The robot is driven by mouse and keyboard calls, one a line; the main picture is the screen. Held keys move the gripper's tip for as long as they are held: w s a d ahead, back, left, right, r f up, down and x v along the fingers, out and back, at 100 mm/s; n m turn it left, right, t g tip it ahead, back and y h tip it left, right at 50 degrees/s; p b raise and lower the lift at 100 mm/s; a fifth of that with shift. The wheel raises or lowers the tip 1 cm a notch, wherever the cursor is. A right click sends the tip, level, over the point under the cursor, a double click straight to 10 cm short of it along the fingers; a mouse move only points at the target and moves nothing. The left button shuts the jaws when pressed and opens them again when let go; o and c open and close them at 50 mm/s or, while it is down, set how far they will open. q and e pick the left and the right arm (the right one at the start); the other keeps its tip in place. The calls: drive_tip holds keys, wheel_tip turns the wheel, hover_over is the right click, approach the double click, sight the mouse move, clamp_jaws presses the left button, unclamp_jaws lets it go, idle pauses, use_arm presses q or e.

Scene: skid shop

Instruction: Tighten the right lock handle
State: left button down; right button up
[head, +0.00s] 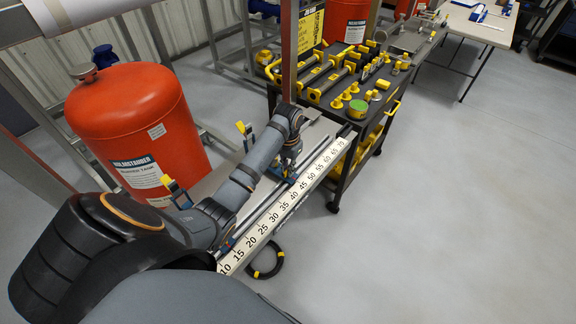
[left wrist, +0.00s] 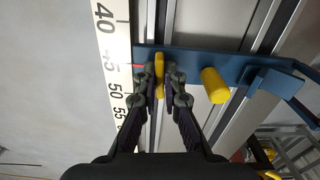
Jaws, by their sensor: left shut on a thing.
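My left gripper (head: 291,181) is over the scaled rail, near the 45 mark. In the left wrist view its two fingers (left wrist: 160,78) are closed on either side of a slim yellow lock handle (left wrist: 159,66). The handle sits on a blue crossbar (left wrist: 196,61) that spans the rails. The fingers hide part of the handle, so I cannot tell how tight it is. A short yellow cylinder (left wrist: 215,86) stands on the same crossbar, apart from the fingers. My right gripper is not in view.
The white scale (head: 284,210) runs along the rail's front edge. An orange-red tank (head: 130,115) stands at the left. A black cart with yellow tools (head: 350,85) stands beyond the rail's far end. A black-and-yellow ring (head: 266,272) lies below. The floor at right is clear.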

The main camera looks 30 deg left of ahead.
use_arm(q)
drive_tip(key=shift+r+n+p, duration=0.15)
drive_tip(key=shift+n+p, duration=0.75)
drive_tip(key=shift+p, duration=0.35)
drive_tip(key=shift+n, duration=0.3)
